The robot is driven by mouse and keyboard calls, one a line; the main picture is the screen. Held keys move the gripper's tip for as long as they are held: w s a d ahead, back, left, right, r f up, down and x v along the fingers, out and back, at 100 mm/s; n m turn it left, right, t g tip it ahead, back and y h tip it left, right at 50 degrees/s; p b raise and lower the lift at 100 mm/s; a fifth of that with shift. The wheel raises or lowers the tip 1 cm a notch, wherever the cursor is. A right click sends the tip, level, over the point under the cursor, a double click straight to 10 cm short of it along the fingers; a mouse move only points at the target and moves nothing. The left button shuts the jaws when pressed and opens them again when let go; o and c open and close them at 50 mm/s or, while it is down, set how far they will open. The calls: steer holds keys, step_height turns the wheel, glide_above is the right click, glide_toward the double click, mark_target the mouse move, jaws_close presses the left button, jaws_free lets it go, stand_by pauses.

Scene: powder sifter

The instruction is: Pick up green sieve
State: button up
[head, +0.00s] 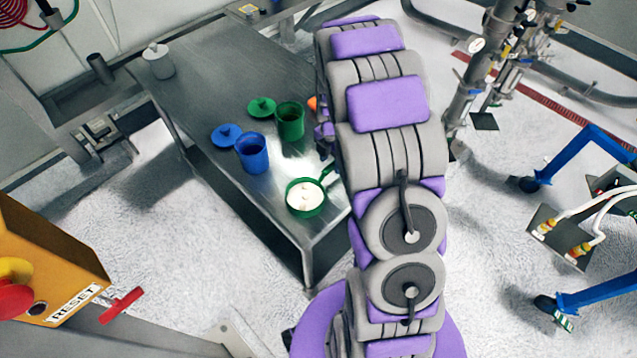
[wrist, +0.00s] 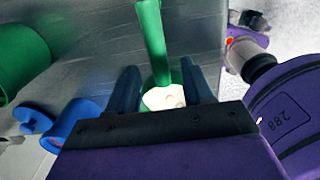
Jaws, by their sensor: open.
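The green sieve (head: 291,205) sits near the front end of the metal table in the head view, with white powder in its bowl. Its green handle (head: 327,171) points up and right, toward my arm. In the wrist view, the sieve's green handle (wrist: 151,42) runs down from the top edge, and white powder shows at its lower end. My gripper (wrist: 160,72) is open, with one dark finger on each side of the lower handle in the picture. I cannot tell how far above the handle the fingers are. In the head view my arm hides the gripper.
A blue cup (head: 252,155) and blue lid (head: 226,135) stand behind the sieve, with a green cup (head: 291,122) and green lid (head: 262,107) farther back. A grey lidded container (head: 158,62) stands at the table's far left. The metal table (head: 205,70) is bare around the middle.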

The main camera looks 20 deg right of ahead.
mark_target(330, 166)
steer(key=f, duration=0.2)
steer(key=d+f, duration=0.1)
steer(key=f, duration=0.1)
steer(key=shift+b, duration=0.3)
steer(key=shift+a+f, duration=0.1)
steer(key=shift+a, duration=0.9)
steer(key=shift+c, duration=0.2)
steer(key=shift+d, duration=0.85)
steer(key=c, duration=0.8)
steer(key=shift+c, duration=0.5)
steer(key=shift+a, duration=0.6)
jaws_close()
